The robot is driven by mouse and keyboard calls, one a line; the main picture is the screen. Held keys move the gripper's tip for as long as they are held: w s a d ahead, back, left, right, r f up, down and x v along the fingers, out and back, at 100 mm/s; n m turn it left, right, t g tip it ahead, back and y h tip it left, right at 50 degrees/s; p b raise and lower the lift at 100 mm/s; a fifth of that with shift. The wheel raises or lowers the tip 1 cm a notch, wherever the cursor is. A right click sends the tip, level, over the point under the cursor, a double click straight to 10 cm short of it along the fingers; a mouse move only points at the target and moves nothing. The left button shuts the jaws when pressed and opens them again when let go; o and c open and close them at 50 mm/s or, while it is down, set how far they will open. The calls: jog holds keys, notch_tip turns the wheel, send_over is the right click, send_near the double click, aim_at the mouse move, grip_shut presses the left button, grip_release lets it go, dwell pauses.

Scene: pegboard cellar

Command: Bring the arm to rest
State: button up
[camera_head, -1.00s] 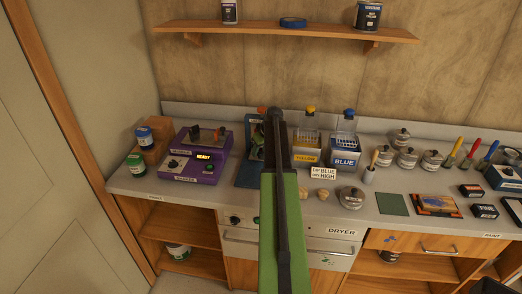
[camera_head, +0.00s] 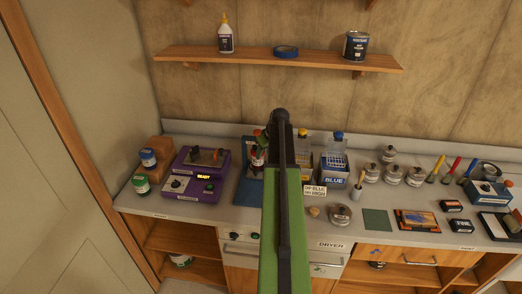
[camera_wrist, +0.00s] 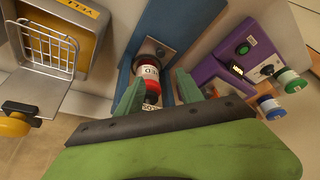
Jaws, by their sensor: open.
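My gripper (camera_wrist: 160,88) shows in the wrist view with its two green fingers apart. A red-labelled container (camera_wrist: 150,82) stands at the blue stand (camera_wrist: 168,30), seen between and beyond the fingers. I cannot tell whether they touch it. In the head view my green arm reaches forward over the counter, and its dark end covers part of the blue stand (camera_head: 247,188) and the container. My gripper is mostly hidden behind the arm there.
The purple machine (camera_head: 186,190) with a lit READY display stands left of the blue stand. The blue-labelled bin (camera_head: 333,172) is to the right, with several metal jars and brushes beyond. A wooden shelf (camera_head: 230,56) hangs above. The counter's front edge lies below my arm.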

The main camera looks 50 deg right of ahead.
jog(key=shift+v, duration=0.8)
